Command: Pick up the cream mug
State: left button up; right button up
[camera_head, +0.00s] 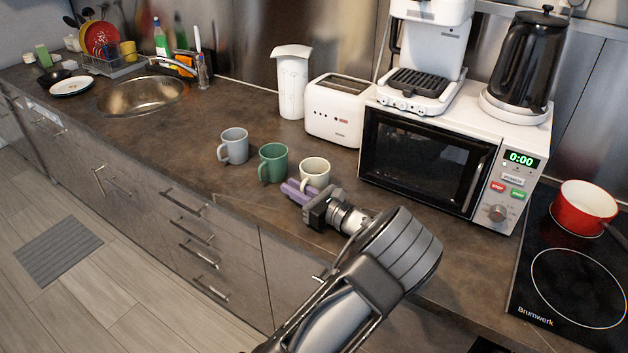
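The cream mug (316,170) stands upright on the dark counter (245,205), the rightmost of three mugs in a row. The green mug (272,161) is just to its left, and the grey-blue mug (233,146) is farther left. My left gripper (297,189) is at the near left side of the cream mug, its purple fingers by the mug's handle and overlapping its lower edge in the picture. The fingers lie close together; I cannot tell whether they touch the handle or have closed on it. My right gripper is not in view.
Behind the mugs stand a white toaster (338,110) and a white canister (292,85). A microwave (432,160) is close on the right, with a coffee machine and a kettle on top. A red pot (583,207) is on the hob. Counter left of the mugs is clear.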

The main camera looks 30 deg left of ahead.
pick_arm(q)
jog(key=shift+c, duration=0.4)
grip_shut()
dwell(0.4)
jog(key=shift+r, duration=0.3)
dwell(1.2)
notch_tip(320, 180, up, 10)
jog(key=shift+f+b, duration=0.25)
jog(key=shift+b, duration=0.05)
dwell(0.5)
dwell(0.9)
